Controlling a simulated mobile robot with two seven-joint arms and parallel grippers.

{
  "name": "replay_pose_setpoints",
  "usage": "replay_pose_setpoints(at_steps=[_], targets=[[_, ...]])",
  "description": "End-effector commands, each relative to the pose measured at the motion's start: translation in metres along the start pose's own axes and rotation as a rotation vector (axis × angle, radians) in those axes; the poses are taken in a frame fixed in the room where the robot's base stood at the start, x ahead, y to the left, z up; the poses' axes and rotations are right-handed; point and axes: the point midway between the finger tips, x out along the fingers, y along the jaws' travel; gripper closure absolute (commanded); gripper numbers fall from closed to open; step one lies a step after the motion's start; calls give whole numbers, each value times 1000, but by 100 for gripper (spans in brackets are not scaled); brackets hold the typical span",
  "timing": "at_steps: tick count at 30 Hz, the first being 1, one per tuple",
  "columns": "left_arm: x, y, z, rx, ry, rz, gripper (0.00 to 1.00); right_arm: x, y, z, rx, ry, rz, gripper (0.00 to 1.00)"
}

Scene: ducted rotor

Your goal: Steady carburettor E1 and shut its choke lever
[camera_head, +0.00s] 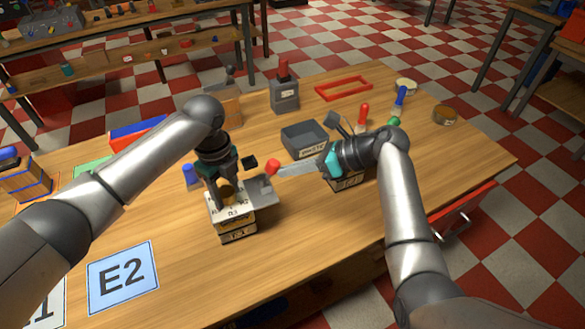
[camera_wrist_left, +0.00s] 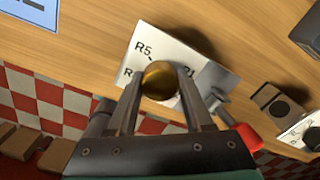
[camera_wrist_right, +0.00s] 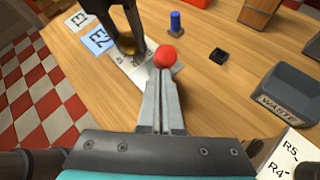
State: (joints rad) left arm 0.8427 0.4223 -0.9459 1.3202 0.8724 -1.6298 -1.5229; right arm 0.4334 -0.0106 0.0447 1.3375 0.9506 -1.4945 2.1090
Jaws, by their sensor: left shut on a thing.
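Carburettor E1 (camera_head: 237,222) is a pale-topped block on the table, with R markings on top and a brass knob (camera_wrist_left: 160,80). My left gripper (camera_head: 228,190) comes down over it and is shut on the brass knob, one finger on each side. The choke lever's red ball end (camera_head: 272,167) stands out to the right of the block; it also shows in the right wrist view (camera_wrist_right: 165,57). My right gripper (camera_head: 288,168) has its fingers together, tips right at the red ball. I cannot tell whether they touch it.
A second labelled block (camera_head: 350,181) stands under my right gripper. A grey waste tray (camera_head: 305,139) is behind. A blue peg (camera_head: 191,176) and a small black piece (camera_head: 249,162) are near the carburettor. A blue E2 card (camera_head: 122,279) lies front left, with bare table beside it.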

Motion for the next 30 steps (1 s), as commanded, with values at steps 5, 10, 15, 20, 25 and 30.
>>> replay_pose_setpoints(at_steps=[5,10,15,20,25,30], targets=[[-1,-1,-1,3,2,-3,100,2,4,5,-27,28,-20,100],[-1,-1,-1,3,2,-3,100,4,9,10,-66,81,-58,100],[-1,-1,-2,3,2,-3,100,7,15,15,-116,153,-108,100],[-1,-1,-2,3,2,-3,100,10,20,20,-141,190,-138,100],[0,-1,-1,3,2,-3,100,12,24,23,-143,192,-141,100],[0,-1,-1,3,2,-2,100,13,26,24,-144,192,-141,100]])
